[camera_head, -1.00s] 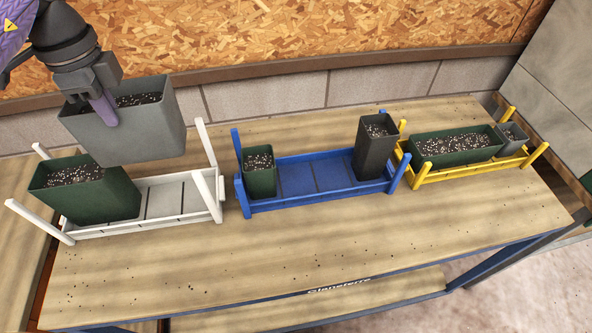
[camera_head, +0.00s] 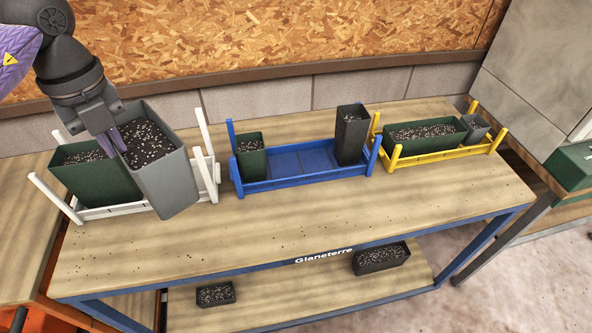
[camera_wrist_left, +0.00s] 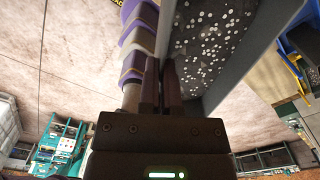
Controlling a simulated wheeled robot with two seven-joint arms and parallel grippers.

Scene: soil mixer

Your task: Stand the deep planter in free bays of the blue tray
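The deep planter (camera_head: 172,188) is a large grey pot full of dark speckled soil. My left gripper (camera_head: 118,147) is shut on its rim and holds it in the air, tilted, in front of the white tray. In the left wrist view the planter's grey wall (camera_wrist_left: 240,62) and soil lie right of the fingers (camera_wrist_left: 172,88). The blue tray (camera_head: 304,177) stands mid-table with corner posts. A small green pot (camera_head: 252,160) fills its left end and a tall dark pot (camera_head: 351,140) its right end. The middle bays between them are empty. My right gripper is out of view.
The white tray (camera_head: 210,178) at left holds a green planter (camera_head: 95,183), partly hidden by the grey one. The yellow tray (camera_head: 440,155) at right holds a long green planter (camera_head: 422,137) and a small grey pot (camera_head: 474,127). The table front is clear.

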